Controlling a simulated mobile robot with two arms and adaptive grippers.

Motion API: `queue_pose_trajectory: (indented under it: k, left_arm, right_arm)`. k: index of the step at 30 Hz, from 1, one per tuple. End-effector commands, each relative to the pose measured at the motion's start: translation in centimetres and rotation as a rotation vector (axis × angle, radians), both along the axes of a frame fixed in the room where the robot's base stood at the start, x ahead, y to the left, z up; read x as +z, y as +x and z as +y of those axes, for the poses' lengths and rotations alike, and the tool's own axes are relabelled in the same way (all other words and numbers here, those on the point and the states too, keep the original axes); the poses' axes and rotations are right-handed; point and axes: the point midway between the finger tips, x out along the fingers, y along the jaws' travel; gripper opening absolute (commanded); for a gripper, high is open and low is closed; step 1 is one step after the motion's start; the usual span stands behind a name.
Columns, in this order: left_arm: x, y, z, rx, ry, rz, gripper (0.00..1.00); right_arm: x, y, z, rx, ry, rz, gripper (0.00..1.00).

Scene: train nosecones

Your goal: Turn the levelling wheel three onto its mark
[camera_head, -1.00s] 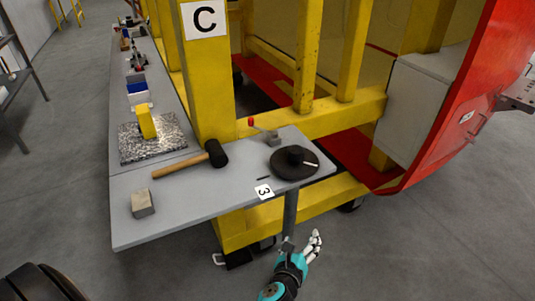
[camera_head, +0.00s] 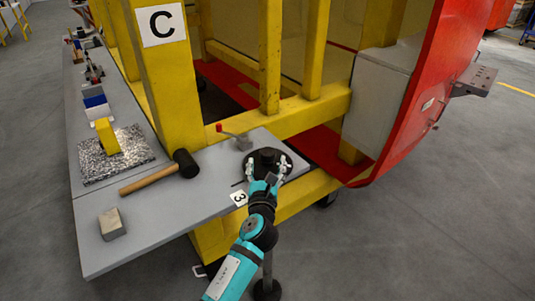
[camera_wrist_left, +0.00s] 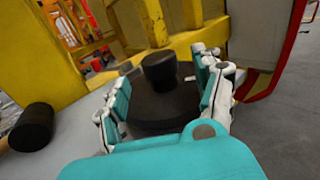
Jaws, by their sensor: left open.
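Levelling wheel three is a black disc with a raised hub (camera_head: 266,156) at the right end of the grey bench. It also shows in the left wrist view (camera_wrist_left: 160,107). A white label "3" (camera_head: 239,198) and a short dark mark (camera_head: 238,183) lie beside it on the bench. My left gripper (camera_head: 266,168) is open over the near part of the wheel. In the left wrist view its fingers (camera_wrist_left: 165,76) stand on either side of the hub, apart from it. My right gripper is not in view.
A black-headed mallet (camera_head: 160,174) lies left of the wheel. A small red-knobbed lever (camera_head: 235,137) stands close behind it. A yellow frame (camera_head: 158,75) and red nosecone (camera_head: 430,85) bound the far and right sides. A grey block (camera_head: 111,224) sits at front left.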

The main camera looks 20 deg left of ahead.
Motion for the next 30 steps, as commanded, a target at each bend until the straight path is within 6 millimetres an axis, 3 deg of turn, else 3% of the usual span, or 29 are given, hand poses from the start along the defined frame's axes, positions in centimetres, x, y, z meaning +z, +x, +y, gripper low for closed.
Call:
queue_pose_trajectory:
  k: [3,9,20,30]
  left_arm:
    - [0.1,2.2,0.5,0.001,-0.001,0.0,0.68]
    - [0.0,4.4,1.0,0.0,0.0,0.0,0.68]
    - [0.0,5.0,1.2,-0.001,-0.001,0.0,0.68]
    - [0.0,5.0,1.2,0.0,0.0,0.0,0.26]
  right_arm:
    - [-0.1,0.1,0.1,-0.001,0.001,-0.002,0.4]
    - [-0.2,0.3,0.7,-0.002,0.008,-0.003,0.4]
    - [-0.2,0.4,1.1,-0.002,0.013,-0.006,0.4]
    - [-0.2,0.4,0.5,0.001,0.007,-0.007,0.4]
